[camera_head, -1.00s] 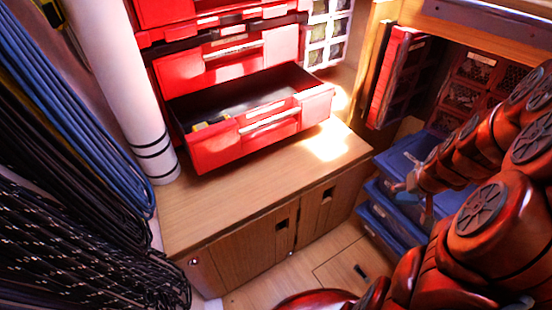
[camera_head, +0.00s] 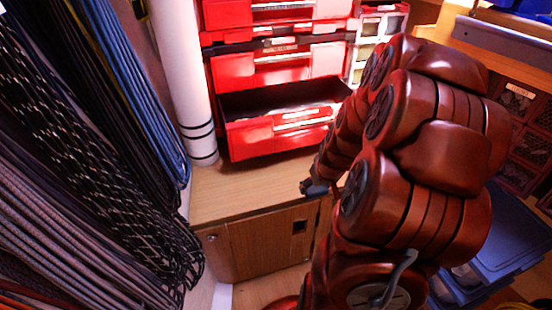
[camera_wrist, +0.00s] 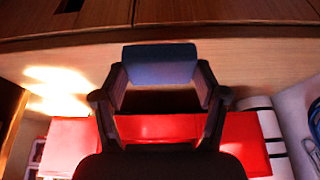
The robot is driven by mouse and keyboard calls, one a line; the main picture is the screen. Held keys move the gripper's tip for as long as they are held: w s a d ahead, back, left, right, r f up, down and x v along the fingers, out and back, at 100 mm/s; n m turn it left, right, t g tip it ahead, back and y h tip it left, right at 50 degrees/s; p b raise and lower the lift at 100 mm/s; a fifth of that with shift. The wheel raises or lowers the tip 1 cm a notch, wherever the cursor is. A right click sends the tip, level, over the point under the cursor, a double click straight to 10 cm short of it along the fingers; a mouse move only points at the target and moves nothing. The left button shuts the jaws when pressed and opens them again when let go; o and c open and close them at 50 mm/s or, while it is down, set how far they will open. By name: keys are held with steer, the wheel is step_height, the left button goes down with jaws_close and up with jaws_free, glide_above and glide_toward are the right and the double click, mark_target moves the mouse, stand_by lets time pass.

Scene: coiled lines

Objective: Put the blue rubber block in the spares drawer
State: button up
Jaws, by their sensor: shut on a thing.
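The blue rubber block (camera_wrist: 160,62) is held between the two fingertips of my gripper (camera_wrist: 160,74) in the wrist view. In the head view my gripper (camera_head: 309,186) is small and partly behind my arm, with a bit of blue at its tip. It appears over the wooden counter, to the right of and nearer than the open red drawer (camera_head: 262,141). This drawer is pulled out, with a dark interior partly hidden by my arm. Its label is too small to read. Red drawer fronts (camera_wrist: 160,128) also show below the block in the wrist view.
A white roll (camera_head: 183,75) with black bands stands left of the drawers. Coiled ropes (camera_head: 75,140) hang at the far left. The wooden counter (camera_head: 235,190) is clear in front of the drawer. Blue lidded bins (camera_head: 515,235) stand at the lower right.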

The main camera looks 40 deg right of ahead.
steer(key=shift+w+a, duration=0.1)
steer(key=shift+w, duration=0.2)
steer(key=b, duration=0.3)
glide_above(306, 165)
steer(key=s, duration=0.2)
steer(key=shift+w+a+f, duration=0.1)
steer(key=shift+a+f, duration=0.05)
steer(key=shift+f, duration=0.25)
steer(key=shift+w+a+f, duration=0.1)
steer(key=shift+a+f, duration=0.05)
steer(key=shift+f, duration=0.25)
steer(key=shift+f+b, duration=0.5)
steer(key=shift+f, duration=1.25)
steer(key=o, duration=1.2)
steer(key=shift+f, duration=0.1)
steer(key=shift+o, duration=0.2)
steer(key=p+v, duration=0.3)
steer(key=v, duration=0.9)
